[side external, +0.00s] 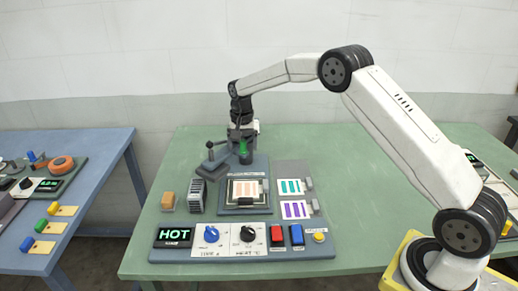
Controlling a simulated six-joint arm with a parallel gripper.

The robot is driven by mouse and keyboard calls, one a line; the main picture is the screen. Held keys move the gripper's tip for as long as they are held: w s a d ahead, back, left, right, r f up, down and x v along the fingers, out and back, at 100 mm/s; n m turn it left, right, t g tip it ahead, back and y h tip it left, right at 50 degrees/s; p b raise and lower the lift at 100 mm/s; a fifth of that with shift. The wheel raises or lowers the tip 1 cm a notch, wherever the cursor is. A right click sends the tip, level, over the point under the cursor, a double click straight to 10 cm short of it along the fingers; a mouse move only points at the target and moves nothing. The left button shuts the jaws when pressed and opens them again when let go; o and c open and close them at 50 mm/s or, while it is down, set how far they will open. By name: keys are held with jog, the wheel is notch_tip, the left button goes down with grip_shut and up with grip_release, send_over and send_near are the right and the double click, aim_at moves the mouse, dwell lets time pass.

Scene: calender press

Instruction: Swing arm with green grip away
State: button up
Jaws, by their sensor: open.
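The green grip (245,152) stands upright at the back of the press, on the press's swing arm. My gripper (241,132) is right above and around the top of the green grip, pointing down. The fingers are small here and partly merge with the dark press parts, so I cannot tell whether they touch the grip. A dark lever with a knob (210,146) stands left of the grip.
Cards with teal and purple strips (295,209) lie right of the bed. The green table's right rear is clear.

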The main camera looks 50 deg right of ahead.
jog(key=shift+w, duration=0.1)
jog(key=shift+w+a, duration=0.35)
jog(key=shift+w, duration=0.05)
jog(key=shift+w+a, duration=0.1)
jog(key=shift+w, duration=0.05)
jog(key=shift+w+a, duration=0.2)
jog(key=shift+w, duration=0.25)
dwell(0.5)
